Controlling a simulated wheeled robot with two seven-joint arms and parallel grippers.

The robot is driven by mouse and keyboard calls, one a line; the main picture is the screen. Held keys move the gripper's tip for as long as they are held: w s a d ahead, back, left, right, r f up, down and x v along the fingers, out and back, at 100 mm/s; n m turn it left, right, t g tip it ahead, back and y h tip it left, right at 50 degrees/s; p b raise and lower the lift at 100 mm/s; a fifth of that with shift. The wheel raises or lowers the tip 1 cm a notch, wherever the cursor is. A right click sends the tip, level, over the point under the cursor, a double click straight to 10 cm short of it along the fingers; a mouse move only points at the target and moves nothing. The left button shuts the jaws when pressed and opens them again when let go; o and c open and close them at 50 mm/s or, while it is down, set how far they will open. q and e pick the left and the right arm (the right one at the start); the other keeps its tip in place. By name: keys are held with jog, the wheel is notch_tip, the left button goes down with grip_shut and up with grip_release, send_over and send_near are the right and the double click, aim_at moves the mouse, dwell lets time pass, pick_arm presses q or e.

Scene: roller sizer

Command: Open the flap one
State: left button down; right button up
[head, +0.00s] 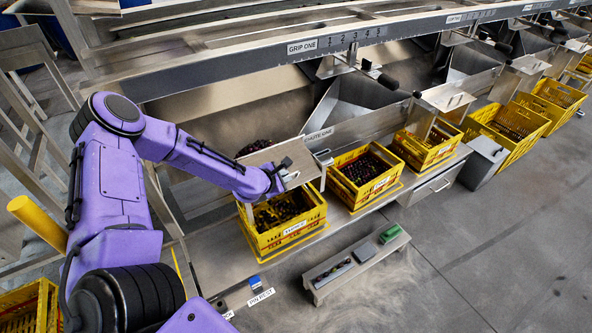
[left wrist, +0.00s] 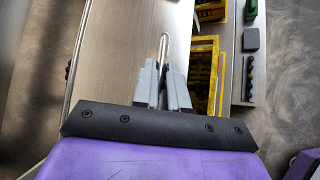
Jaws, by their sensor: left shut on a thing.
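The flap at chute one is a flat metal plate (head: 300,155) with a bar handle, above a yellow crate (head: 285,236) of dark fruit. The plate fills much of the left wrist view (left wrist: 118,60). My left gripper (head: 288,176) is at the plate's near face. In the left wrist view its grey fingers (left wrist: 163,78) are shut on the flap's handle (left wrist: 164,46), a slim bar whose far end shows beyond them. My arm hides part of the plate, and its exact tilt is hard to tell. My right gripper is not in view.
The label CHUTE ONE (head: 318,135) is just behind the flap. A second crate of fruit (head: 364,172) stands to the right, with more crates beyond. A low bench (head: 357,266) with small items stands in front. The floor at the lower right is clear.

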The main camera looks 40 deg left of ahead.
pick_arm(q)
jog(key=shift+a+r+p, duration=0.15)
jog(key=shift+r+p, duration=0.45)
jog(key=shift+r, duration=0.35)
jog(key=shift+w+r+p, duration=0.1)
jog(key=shift+r+p, duration=0.4)
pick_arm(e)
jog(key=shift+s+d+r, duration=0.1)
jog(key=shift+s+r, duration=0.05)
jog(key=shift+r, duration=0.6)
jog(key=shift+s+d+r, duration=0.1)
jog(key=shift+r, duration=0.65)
pick_arm(q)
jog(key=shift+a, duration=0.1)
